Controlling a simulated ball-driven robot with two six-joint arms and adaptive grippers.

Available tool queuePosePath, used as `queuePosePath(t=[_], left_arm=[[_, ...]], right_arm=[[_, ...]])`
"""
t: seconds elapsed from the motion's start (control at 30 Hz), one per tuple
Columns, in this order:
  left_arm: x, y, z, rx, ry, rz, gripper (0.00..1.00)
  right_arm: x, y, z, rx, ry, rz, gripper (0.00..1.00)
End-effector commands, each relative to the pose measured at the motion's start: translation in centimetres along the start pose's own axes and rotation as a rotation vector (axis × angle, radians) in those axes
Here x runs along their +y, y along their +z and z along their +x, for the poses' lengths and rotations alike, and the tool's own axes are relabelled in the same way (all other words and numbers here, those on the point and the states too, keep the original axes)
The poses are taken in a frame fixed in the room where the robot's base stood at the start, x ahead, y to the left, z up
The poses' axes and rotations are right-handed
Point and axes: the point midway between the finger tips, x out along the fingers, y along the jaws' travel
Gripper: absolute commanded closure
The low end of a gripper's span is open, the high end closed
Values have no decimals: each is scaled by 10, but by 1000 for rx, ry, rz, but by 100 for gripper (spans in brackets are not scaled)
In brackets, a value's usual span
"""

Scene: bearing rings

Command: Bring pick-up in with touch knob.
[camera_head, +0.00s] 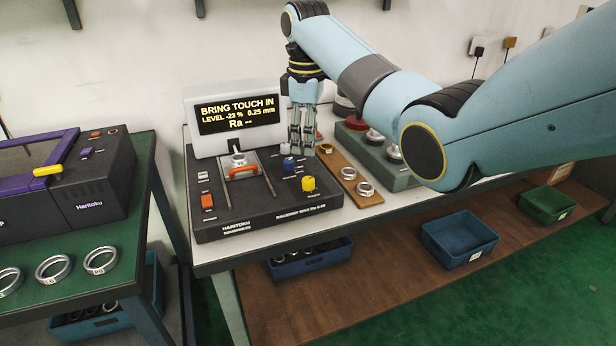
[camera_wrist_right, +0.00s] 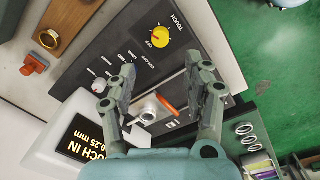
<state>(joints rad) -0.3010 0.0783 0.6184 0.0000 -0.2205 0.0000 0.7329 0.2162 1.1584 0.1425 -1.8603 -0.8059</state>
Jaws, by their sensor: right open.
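The yellow touch knob (camera_head: 308,184) sits at the right front of the dark roughness unit (camera_head: 262,209). In the right wrist view the knob (camera_wrist_right: 160,37) is beside the label TOUCH. The display (camera_head: 237,114) reads BRING TOUCH IN, LEVEL -23 %, 0.25 mm, Ra --. A ring (camera_head: 238,159) and an orange-red bar (camera_head: 242,172) are in the unit's frame; I cannot tell which part is the pick-up. My right gripper (camera_head: 301,152) is open and empty above the unit, behind the knob. Its fingers (camera_wrist_right: 160,77) are apart in the wrist view, with the knob beyond the tips. My left gripper is out of view.
A wooden board (camera_head: 349,173) with rings lies right of the unit, then a green box (camera_head: 385,160) with knobs. A second machine (camera_head: 90,180) and several rings (camera_head: 53,269) are on the left table. Blue bins (camera_head: 460,238) stand on the lower shelf.

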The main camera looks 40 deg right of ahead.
Motion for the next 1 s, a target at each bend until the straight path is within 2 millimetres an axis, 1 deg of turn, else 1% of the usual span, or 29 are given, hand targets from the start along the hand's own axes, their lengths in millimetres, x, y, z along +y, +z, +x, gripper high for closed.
queuePosePath(t=[0.17, 0.3, 0.4, 0.5, 0.6, 0.7, 0.93, 0.97, 1.0], left_arm=[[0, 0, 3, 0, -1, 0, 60], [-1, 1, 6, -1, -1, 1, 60], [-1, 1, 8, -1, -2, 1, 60], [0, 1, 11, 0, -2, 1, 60], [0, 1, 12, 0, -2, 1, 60], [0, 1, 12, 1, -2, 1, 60], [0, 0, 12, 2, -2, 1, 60], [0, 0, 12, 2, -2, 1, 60], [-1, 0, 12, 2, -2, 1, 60]], right_arm=[[-2, 1, 31, -4, -4, 0, 49], [-2, 1, 61, -3, -3, 0, 49], [-2, 1, 79, -3, -2, 0, 49], [-1, 1, 92, -2, -1, 0, 49], [-1, 1, 100, -2, 0, 0, 49], [-1, 0, 104, -1, 1, 0, 49], [-1, 0, 104, 0, 1, 1, 49], [-1, 0, 104, 0, 1, 1, 52], [-1, 0, 104, 0, 1, 1, 57]])
